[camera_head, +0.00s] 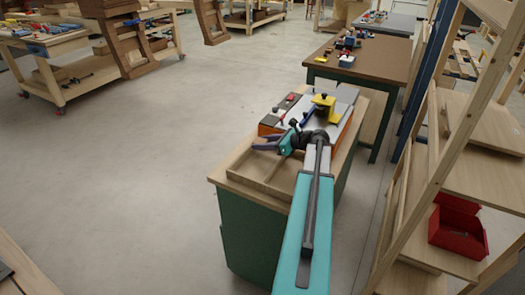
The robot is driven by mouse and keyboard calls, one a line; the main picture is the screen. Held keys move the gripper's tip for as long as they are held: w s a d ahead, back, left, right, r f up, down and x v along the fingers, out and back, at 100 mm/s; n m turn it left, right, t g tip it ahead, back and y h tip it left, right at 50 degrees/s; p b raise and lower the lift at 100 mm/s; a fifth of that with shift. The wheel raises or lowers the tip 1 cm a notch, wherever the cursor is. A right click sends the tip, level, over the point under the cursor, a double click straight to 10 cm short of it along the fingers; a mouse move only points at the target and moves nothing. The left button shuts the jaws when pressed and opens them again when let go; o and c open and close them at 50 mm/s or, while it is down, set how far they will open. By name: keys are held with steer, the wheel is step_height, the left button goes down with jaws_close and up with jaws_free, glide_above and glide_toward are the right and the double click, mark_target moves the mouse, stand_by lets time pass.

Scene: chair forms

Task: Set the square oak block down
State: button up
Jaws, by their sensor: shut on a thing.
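My gripper (266,143) is teal with dark purple fingers. It hangs over the left side of a green-sided workbench (222,170) and points left. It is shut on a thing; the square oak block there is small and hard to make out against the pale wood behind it. A shallow wooden frame or tray (250,186) with dividers lies on the near part of the bench top, below and in front of my gripper. I cannot tell how high the gripper is above it.
A machine with a grey top (338,109) and a yellow part (322,103) stands on the bench's far half. To the right is a wooden shelf (480,175) with a red bin (458,228). A brown-topped table (372,62) stands behind.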

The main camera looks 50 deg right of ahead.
mark_target(263, 155)
steer(key=shift+f, duration=1.85)
steer(key=shift+f, duration=0.15)
steer(key=o, duration=0.7)
steer(key=shift+o, duration=0.2)
steer(key=shift+r, duration=0.2)
steer(key=b+v, duration=0.1)
steer(key=v, duration=1.1)
